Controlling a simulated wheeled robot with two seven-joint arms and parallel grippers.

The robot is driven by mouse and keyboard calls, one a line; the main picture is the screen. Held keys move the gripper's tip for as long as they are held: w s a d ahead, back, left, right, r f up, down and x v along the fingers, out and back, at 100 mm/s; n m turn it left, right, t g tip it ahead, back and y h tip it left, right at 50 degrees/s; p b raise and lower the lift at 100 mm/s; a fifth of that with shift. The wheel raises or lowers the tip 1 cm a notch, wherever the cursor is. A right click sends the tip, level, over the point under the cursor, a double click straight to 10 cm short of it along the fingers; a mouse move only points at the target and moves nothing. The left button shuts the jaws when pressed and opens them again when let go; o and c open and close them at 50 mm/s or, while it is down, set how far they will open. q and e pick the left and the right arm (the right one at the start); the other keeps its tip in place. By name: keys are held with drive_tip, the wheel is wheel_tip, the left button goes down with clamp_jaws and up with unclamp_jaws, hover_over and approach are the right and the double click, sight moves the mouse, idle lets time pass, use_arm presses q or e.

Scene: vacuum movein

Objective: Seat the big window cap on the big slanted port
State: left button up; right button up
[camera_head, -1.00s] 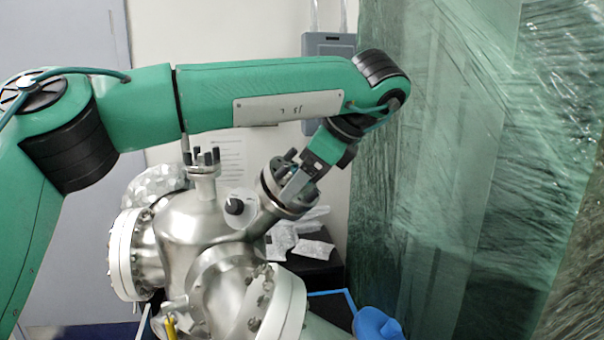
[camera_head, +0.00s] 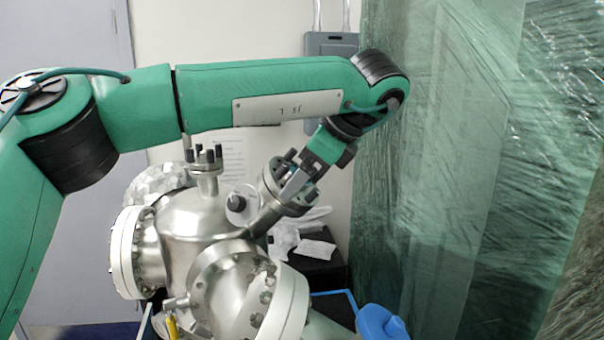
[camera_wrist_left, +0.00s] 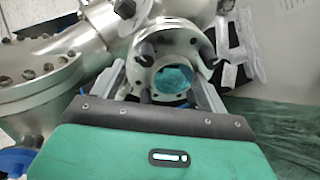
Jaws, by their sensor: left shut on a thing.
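The metal vacuum chamber (camera_head: 195,215) stands left of centre in the head view. Its big slanted port (camera_head: 262,222) points up and to the right. The big window cap (camera_head: 272,184), a round metal flange, is at the port's upper end. In the wrist view the cap (camera_wrist_left: 150,50) shows its round teal window and dark bolts around the rim. My left gripper (camera_head: 293,186) is shut on the cap, with a finger on each side of it in the wrist view (camera_wrist_left: 162,76). I cannot tell whether the cap lies fully flat on the port. My right gripper is out of view.
A smaller upright port with dark studs (camera_head: 203,170) rises beside the slanted port. A large flanged port (camera_head: 285,308) faces front. Crumpled clear wrapping (camera_head: 287,238) lies behind on a dark surface. A blue object (camera_head: 380,322) sits at lower right, before green wrapped sheeting (camera_head: 450,180).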

use_arm(q)
drive_tip(key=shift+r, duration=0.15)
drive_tip(key=o, duration=1.1)
drive_tip(key=shift+s, duration=0.1)
drive_tip(key=shift+s+d+r+b, duration=0.1)
drive_tip(key=shift+d+r+b, duration=0.2)
drive_tip(key=shift+d, duration=0.05)
drive_tip(key=b+v, duration=0.1)
drive_tip(key=v, duration=1.2)
drive_tip(key=shift+s, duration=0.2)
drive_tip(key=shift+a+f, duration=0.1)
